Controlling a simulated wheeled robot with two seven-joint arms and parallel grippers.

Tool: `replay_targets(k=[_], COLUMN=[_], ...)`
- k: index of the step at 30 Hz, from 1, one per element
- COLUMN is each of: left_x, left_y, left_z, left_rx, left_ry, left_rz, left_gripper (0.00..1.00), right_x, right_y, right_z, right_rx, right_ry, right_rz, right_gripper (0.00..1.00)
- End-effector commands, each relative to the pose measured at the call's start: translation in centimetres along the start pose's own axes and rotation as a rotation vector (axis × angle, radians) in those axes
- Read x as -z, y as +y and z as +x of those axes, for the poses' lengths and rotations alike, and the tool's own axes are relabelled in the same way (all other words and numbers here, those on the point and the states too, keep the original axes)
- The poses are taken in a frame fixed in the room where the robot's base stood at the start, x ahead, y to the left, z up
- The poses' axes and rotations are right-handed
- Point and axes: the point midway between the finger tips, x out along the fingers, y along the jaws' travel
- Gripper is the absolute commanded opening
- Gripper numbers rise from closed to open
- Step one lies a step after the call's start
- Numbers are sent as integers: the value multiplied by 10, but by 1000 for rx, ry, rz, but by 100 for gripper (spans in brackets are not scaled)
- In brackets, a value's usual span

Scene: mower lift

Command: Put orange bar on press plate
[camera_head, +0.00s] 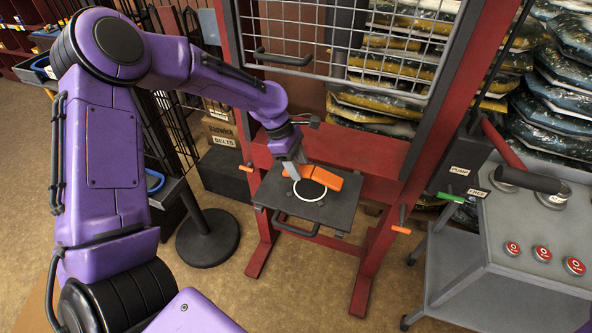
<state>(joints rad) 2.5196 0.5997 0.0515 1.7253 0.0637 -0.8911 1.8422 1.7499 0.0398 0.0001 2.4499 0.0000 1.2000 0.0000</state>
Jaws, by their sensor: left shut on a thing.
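The orange bar (322,179) is at the dark grey press plate (275,192) of the red press frame, over the back part of the plate. It overlaps the upper edge of a white ring (311,190) marked on the plate. I cannot tell whether the bar rests on the plate or is held just above it. My left gripper (297,178) comes down from the purple arm and is shut on the bar near its left end. The fingertips partly hide that end. My right gripper is not in view.
The red press frame (345,155) has a wire mesh guard (345,40) raised above the plate. A grey console (535,235) with several red buttons stands at right. A black round-based post (207,236) stands left. Stacked bags fill the back.

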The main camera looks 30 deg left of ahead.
Motion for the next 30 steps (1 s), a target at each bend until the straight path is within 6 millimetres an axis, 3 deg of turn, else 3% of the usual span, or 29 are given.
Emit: replay_targets(k=[9, 24, 25, 27, 30], left_x=[21, 25, 26, 26, 26], left_y=[4, 4, 3, 3, 3], left_z=[31, 41, 41, 41, 42], left_rx=[0, 0, 2, 2, 2], left_ry=[-2, 0, 1, 1, 0], left_rz=[-1, 0, 0, 0, 0], left_gripper=[0, 0, 56, 72, 72], right_x=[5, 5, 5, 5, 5], right_y=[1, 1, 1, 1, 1], right_z=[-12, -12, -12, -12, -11], right_rx=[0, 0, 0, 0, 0], right_ry=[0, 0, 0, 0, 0], right_rz=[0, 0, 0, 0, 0], right_gripper=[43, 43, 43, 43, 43])
